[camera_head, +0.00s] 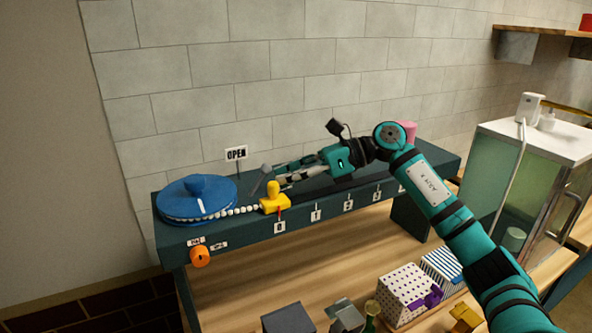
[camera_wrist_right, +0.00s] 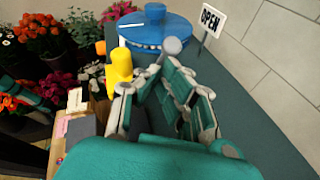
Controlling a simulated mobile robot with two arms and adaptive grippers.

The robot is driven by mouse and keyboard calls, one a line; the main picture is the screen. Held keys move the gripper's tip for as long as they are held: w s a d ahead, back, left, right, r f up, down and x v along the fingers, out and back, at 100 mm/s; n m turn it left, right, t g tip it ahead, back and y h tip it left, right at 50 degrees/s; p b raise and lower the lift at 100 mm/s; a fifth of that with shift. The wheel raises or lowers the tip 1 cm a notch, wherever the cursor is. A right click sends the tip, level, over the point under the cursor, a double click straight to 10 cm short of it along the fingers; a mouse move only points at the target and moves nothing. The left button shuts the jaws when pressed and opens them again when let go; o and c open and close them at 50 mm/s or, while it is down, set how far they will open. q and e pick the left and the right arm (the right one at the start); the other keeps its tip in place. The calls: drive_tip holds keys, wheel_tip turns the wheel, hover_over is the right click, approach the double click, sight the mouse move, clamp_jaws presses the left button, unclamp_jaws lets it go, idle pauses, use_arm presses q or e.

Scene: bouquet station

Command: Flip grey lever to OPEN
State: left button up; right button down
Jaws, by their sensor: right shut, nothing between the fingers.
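The grey lever (camera_head: 265,169) stands on the dark teal shelf between the blue round disc and the yellow slider. Its stem leans, with the knob up and to the right. The white OPEN sign (camera_head: 236,154) stands behind it; it also shows in the right wrist view (camera_wrist_right: 210,18). My right gripper (camera_head: 276,174) is shut and empty, its fingertips close to the lever's right side. In the right wrist view the lever's grey knob (camera_wrist_right: 172,46) is just beyond the fingertips (camera_wrist_right: 152,74); I cannot tell whether they touch. My left gripper is not in view.
The blue disc (camera_head: 196,198) with a white bead chain is at the shelf's left end. The yellow slider (camera_head: 272,199) stands in front of my fingers. An orange knob (camera_head: 200,257) is on the shelf's front. A tiled wall (camera_head: 200,80) rises behind; patterned boxes (camera_head: 401,292) stand below.

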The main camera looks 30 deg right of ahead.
drive_tip(key=shift+r, duration=0.1)
drive_tip(key=shift+a+r+p, duration=0.1)
drive_tip(key=shift+r+p, duration=0.05)
drive_tip(key=shift+p, duration=0.2)
drive_tip(key=shift+a+r+h+p, duration=0.1)
drive_tip(key=shift+r+h+p, duration=0.15)
drive_tip(key=shift+h, duration=0.25)
drive_tip(key=shift+r, duration=0.1)
drive_tip(key=shift+a+r+n+g+h+p, duration=0.3)
drive_tip(key=shift+a+r+h+p, duration=0.2)
drive_tip(key=shift+h+p, duration=0.35)
drive_tip(key=shift+a+r, duration=0.1)
drive_tip(key=shift+a, duration=0.05)
drive_tip(key=shift+w+a+r, duration=0.1)
drive_tip(key=shift+a+r, duration=0.2)
drive_tip(key=shift+a, duration=0.2)
drive_tip(key=shift+a+r, duration=0.25)
drive_tip(key=shift+a, duration=0.25)
drive_tip(key=shift+r, duration=0.2)
